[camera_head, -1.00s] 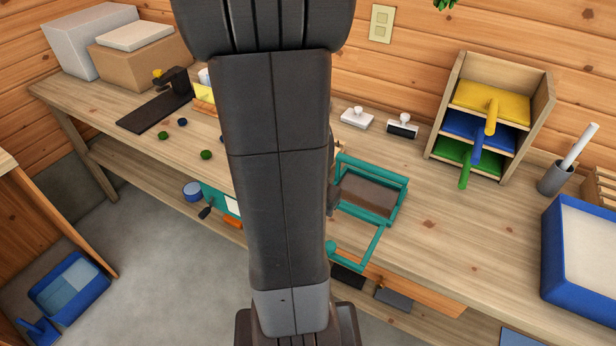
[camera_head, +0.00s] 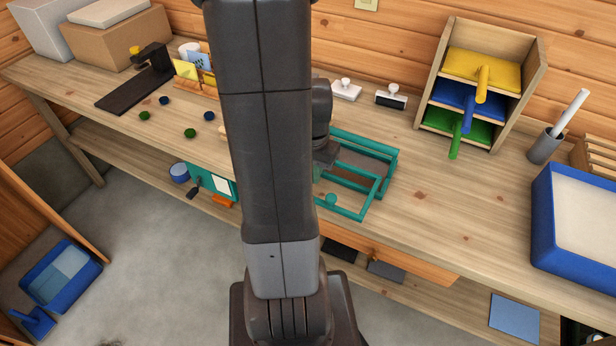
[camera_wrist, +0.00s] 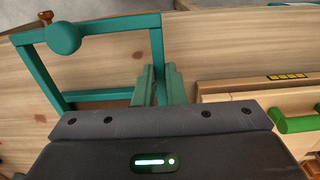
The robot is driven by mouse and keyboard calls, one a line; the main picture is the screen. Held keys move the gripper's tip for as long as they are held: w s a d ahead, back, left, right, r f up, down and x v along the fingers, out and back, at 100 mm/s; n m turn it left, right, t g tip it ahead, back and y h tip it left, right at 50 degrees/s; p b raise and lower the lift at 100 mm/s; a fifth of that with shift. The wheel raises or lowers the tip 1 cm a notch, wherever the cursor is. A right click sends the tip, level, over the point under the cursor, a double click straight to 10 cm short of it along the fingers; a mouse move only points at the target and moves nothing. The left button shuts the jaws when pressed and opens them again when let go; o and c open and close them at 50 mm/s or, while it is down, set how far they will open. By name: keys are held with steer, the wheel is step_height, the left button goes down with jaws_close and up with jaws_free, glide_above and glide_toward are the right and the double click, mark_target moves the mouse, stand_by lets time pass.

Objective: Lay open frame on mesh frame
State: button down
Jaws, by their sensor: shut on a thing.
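The open frame (camera_head: 376,191) is a teal rectangle with a round teal knob at one near corner. My gripper (camera_wrist: 160,85) is shut on one of its side bars; the fingertips are mostly hidden by my arm in the head view. In the wrist view the open frame (camera_wrist: 108,18) extends left of the jaws, with bare wood seen through it. The mesh frame (camera_head: 393,165), teal with a brown mesh, lies on the bench just behind. In the head view the open frame overlaps its near part, not lined up with it. I cannot tell whether they touch.
A shelf unit (camera_head: 539,65) with yellow, blue and green handled trays stands behind right. A blue tub (camera_head: 540,230) and grey cup (camera_head: 545,147) are farther right. Two white-knobbed blocks (camera_head: 346,90) sit behind the mesh frame. Bare bench lies to its right.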

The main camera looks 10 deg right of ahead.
steer(key=shift+w+d+f, duration=0.25)
steer(key=shift+w+d, duration=0.15)
steer(key=shift+w, duration=0.2)
steer(key=shift+w+d+f+p, duration=0.1)
steer(key=shift+w+d, duration=0.75)
steer(key=shift+w, duration=0.35)
steer(key=shift+w+d+f+p, duration=0.1)
steer(key=shift+w+d, duration=0.7)
steer(key=shift+w, duration=0.4)
steer(key=shift+w+d+p, duration=0.1)
steer(key=shift+w+d, duration=0.75)
steer(key=shift+w, duration=0.35)
steer(key=shift+f, duration=0.2)
steer(key=shift+f, duration=0.1)
steer(key=c, duration=1.4)
jaws_free()
steer(key=shift+s, duration=0.15)
steer(key=shift+f, duration=0.1)
